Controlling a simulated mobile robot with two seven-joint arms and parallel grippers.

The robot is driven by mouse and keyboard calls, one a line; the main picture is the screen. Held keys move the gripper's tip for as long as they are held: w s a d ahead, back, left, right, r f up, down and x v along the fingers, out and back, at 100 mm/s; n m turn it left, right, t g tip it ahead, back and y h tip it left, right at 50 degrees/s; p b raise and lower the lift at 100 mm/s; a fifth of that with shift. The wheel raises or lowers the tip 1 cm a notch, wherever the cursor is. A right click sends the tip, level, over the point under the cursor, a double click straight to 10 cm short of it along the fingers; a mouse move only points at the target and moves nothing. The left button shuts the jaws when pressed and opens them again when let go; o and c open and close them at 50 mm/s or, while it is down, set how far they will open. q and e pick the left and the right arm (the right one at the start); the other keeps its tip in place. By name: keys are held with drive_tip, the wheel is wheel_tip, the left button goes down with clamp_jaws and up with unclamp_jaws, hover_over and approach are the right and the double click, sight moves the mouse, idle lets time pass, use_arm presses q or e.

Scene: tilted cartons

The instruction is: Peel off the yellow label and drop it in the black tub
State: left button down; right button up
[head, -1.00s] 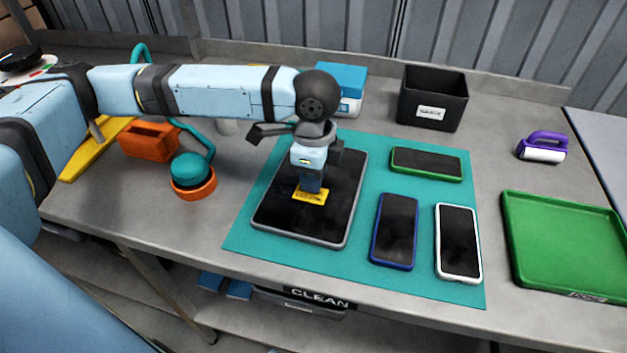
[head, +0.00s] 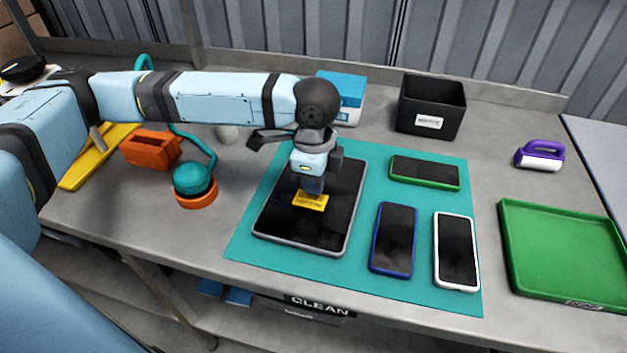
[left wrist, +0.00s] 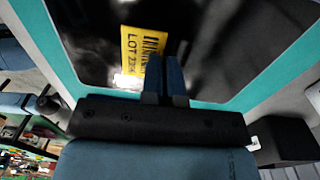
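The yellow label (head: 310,202) lies on the dark screen of a grey-framed tablet (head: 338,207), toward its near half. My left gripper (head: 312,190) points down at the label's far edge. In the left wrist view its two blue fingers (left wrist: 166,70) are close together and overlap one corner of the label (left wrist: 138,48); they look shut on its edge, though the pinched part is hidden. The rest of the label looks flat on the screen. The black tub (head: 430,105) stands at the back right with a white sticker on its front. My right gripper is not in view.
A teal mat (head: 370,270) carries the tablet, a green-framed phone (head: 425,171), a blue one (head: 394,238) and a white one (head: 456,250). A green tray (head: 562,255) and a purple-handled roller (head: 540,155) lie right. A blue-and-white box (head: 345,95) stands behind my left arm.

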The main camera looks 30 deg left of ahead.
use_arm(q)
drive_tip(key=shift+r+p, duration=0.65)
drive_tip(key=shift+r, duration=0.05)
drive_tip(key=shift+r+p, duration=0.65)
drive_tip(key=shift+p, duration=0.2)
drive_tip(key=shift+w+r+p, duration=0.1)
drive_tip(key=shift+r+p, duration=0.4)
drive_tip(key=shift+p, duration=0.15)
drive_tip(key=shift+r+p, duration=0.5)
drive_tip(key=shift+p, duration=0.15)
drive_tip(key=shift+r+p, duration=0.5)
drive_tip(key=shift+p, duration=0.15)
drive_tip(key=shift+r+p, duration=0.75)
drive_tip(key=shift+p, duration=0.2)
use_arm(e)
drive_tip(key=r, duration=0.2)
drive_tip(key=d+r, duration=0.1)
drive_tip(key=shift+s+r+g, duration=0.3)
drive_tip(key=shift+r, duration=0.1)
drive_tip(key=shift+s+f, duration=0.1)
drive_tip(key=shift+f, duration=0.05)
use_arm(q)
drive_tip(key=shift+w, duration=0.1)
